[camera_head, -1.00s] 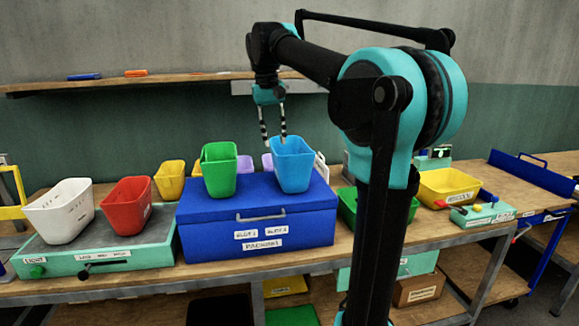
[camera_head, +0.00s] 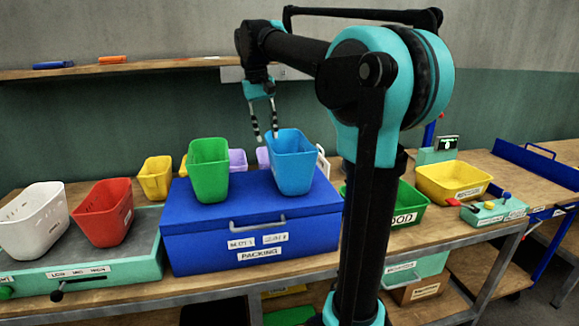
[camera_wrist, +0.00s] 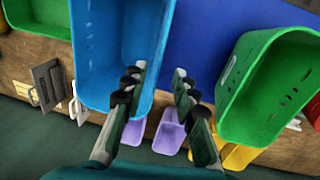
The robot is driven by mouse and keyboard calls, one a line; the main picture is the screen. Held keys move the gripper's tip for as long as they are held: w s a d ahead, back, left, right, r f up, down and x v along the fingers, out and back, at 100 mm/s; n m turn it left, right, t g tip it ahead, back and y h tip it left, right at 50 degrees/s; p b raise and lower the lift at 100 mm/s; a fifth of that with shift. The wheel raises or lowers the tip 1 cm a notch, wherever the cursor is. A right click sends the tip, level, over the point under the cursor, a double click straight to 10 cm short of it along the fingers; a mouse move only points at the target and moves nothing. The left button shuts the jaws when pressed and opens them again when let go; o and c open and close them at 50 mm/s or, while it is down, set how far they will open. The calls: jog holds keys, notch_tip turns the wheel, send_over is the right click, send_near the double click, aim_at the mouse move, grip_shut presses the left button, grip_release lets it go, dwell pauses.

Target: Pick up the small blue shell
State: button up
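The small blue shell (camera_head: 292,165) is a light blue, open-topped bin standing upright on the dark blue packing box (camera_head: 215,245). In the wrist view the light blue shell (camera_wrist: 115,45) lies at upper left, its open mouth towards the camera. My gripper (camera_head: 267,138) is open and empty, pointing down at the shell's left rim in the head view. In the wrist view my gripper (camera_wrist: 158,75) has its left finger overlapping the shell's right edge and its right finger over the gap towards the green shell. I cannot tell whether either finger touches the shell.
A green shell (camera_head: 209,170) stands close by on the same box. Red (camera_head: 103,212) and white (camera_head: 33,220) shells stand on a teal platform at left. Purple (camera_head: 238,160) and yellow (camera_head: 155,177) shells are behind. A yellow bin (camera_head: 453,182) is at right.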

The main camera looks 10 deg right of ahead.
send_over(273, 169)
jog(key=a, duration=0.1)
notch_tip(273, 169, down, 5)
jog(key=shift+s+d+f, duration=0.1)
jog(key=shift+d+f, duration=0.05)
jog(key=shift+f, duration=0.85)
jog(key=shift+s+d+f, duration=0.1)
jog(key=shift+d+f, duration=0.1)
jog(key=shift+f, duration=0.75)
jog(key=shift+s+d+f, duration=0.1)
jog(key=shift+d+f, duration=0.05)
jog(key=shift+f, duration=0.85)
jog(key=shift+c, duration=0.2)
grip_shut()
